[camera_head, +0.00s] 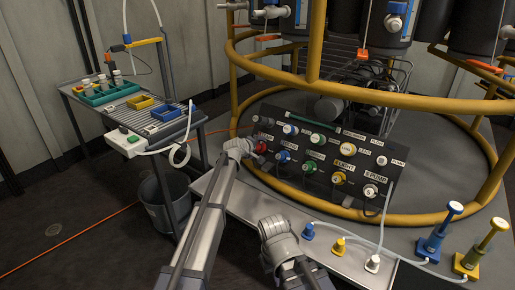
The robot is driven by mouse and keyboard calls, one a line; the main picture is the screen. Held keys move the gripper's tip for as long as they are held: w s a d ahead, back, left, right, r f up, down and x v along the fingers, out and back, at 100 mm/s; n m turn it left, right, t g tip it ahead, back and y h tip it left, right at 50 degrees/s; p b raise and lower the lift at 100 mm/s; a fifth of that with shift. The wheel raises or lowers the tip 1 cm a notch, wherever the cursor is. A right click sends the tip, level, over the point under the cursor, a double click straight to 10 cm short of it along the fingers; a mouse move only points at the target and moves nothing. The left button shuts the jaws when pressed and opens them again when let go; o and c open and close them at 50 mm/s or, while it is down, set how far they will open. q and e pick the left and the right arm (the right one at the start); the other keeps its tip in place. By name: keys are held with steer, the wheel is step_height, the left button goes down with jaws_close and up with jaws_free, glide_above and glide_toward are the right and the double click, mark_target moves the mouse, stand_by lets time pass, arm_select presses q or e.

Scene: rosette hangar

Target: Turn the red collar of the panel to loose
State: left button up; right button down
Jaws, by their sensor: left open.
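The dark panel (316,182) stands tilted on the round platform and carries several coloured collars and knobs with white labels. The red collar (261,147) is at its left edge and is partly hidden by my left gripper. My left gripper (252,149) is open right at the red collar, coming from the left. I cannot tell whether its fingers are around the collar or touch it. The collar's setting cannot be read. My right arm shows low in the middle, but its fingers do not show.
Yellow tube rails (400,219) ring the platform around the panel. A grey shelf (336,259) in front holds small blue, yellow and white plugs. Blue (437,232) and yellow (482,247) pumps stand at right. A side table (160,128) with trays and a bucket (164,197) are at left.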

arm_select(q)
steer(key=p+v, duration=0.4)
steer(key=v, duration=0.3)
steer(key=shift+s, duration=0.35)
steer(key=shift+a+r, duration=0.1)
steer(key=shift+a, duration=0.05)
steer(key=s+a+f+m+g+y, duration=0.25)
steer(key=s+a+f, duration=0.2)
steer(key=s, duration=0.95)
steer(key=s+a+f+m+g+y, duration=0.1)
steer(key=s+a+f+m+g, duration=0.3)
steer(key=s, duration=0.9)
steer(key=s+a+f+m+g+y, duration=0.2)
steer(key=s+a+m+g, duration=0.3)
steer(key=s, duration=0.9)
steer(key=s+d+r+m+p, duration=0.2)
steer(key=s+d+r+p, duration=0.3)
steer(key=d+r+p, duration=0.5)
step_height(320, 180, up, 36)
steer(key=p, duration=3.6)
steer(key=shift+d+y, duration=0.2)
steer(key=shift+y, duration=0.15)
